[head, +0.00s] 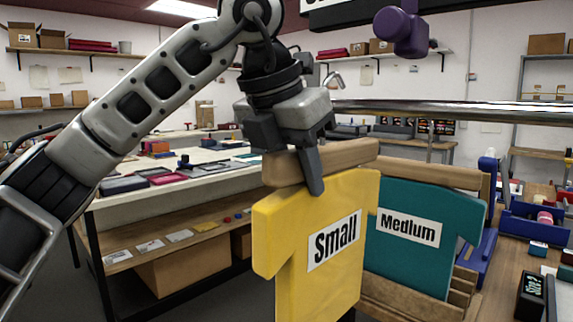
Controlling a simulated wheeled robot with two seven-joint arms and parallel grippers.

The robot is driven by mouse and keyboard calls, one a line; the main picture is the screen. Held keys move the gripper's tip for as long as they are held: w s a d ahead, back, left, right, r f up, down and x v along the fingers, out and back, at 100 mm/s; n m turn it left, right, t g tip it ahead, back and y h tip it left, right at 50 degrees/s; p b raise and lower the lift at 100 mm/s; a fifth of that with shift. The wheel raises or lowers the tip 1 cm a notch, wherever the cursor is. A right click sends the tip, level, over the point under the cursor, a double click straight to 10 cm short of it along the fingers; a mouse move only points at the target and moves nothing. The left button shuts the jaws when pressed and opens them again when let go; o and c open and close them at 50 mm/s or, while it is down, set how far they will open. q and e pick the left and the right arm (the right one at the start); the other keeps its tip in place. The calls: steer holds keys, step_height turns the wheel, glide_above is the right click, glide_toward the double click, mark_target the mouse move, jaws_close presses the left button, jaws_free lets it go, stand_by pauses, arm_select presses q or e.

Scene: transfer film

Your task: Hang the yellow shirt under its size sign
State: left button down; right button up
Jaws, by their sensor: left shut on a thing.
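The yellow shirt (290,240) has a white label reading "Small" and a wooden hanger bar (335,159) across its top. My left gripper (309,172) is shut on this hanger bar and holds the shirt upright. My right gripper is not in view.
A teal shirt (410,262) labelled "Medium" stands behind the yellow one in a wooden rack (395,296). A purple knob-like object (402,30) is above the rail. A workbench (150,195) is at left; a cluttered table (510,265) is at right.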

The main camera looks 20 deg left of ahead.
arm_select(q)
steer(key=shift+w+d+r+p, duration=0.15)
steer(key=shift+w+d+p, duration=0.2)
steer(key=shift+w, duration=0.3)
steer(key=shift+w+f+b, duration=0.1)
steer(key=shift+f+b, duration=0.6)
steer(key=shift+f, duration=0.4)
steer(key=shift+f+b, duration=0.35)
steer(key=shift+b, duration=0.15)
steer(key=shift+f, duration=0.1)
steer(key=c, duration=1)
jaws_free()
steer(key=shift+o, duration=0.2)
